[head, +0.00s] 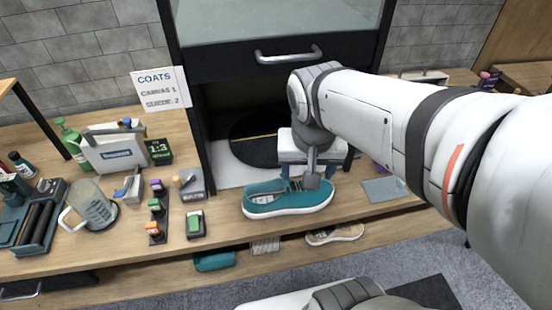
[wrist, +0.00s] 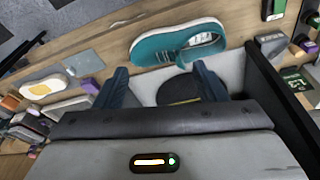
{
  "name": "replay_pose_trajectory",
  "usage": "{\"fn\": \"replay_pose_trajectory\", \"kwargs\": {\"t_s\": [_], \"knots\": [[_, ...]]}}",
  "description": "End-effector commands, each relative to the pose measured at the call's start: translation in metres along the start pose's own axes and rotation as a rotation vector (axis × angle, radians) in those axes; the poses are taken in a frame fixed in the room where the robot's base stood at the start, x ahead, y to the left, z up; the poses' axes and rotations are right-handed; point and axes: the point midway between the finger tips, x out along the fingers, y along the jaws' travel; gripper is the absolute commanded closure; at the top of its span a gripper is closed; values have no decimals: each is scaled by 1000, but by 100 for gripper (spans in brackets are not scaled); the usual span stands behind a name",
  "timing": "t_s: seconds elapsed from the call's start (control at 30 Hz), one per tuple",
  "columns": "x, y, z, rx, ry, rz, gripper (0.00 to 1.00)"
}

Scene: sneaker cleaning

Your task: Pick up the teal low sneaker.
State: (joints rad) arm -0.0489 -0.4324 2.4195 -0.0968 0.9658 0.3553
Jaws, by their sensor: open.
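The teal low sneaker (head: 288,198) has a white sole and lies on the wooden bench in front of the black cabinet, toe to the right in the head view. In the wrist view the sneaker (wrist: 178,44) lies beyond the fingertips with its toe to the left. My gripper (wrist: 158,78) is open and empty, its two blue fingers apart. In the head view my gripper (head: 312,172) is just behind the sneaker and partly overlaps its outline. I cannot tell whether they touch.
The cabinet (head: 201,100) has a raised glass door and a dark round mat (head: 255,148) inside. A clear jug (head: 92,206), a green bottle (head: 68,138) and small coloured blocks stand left. A grey pad (head: 384,189) lies right. A tan shoe (head: 335,233) sits on the lower shelf.

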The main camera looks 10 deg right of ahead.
Motion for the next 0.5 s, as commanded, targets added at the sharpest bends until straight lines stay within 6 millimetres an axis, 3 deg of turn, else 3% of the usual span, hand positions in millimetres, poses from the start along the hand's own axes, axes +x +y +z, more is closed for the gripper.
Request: {"fn": "replay_pose_trajectory", "kwargs": {"t_s": [0.03,0.37,0.5], "knots": [[26,-6,-4,70,-31,37,31],[120,-42,-46,649,-18,352,4],[153,-58,-61,850,71,457,4]]}}
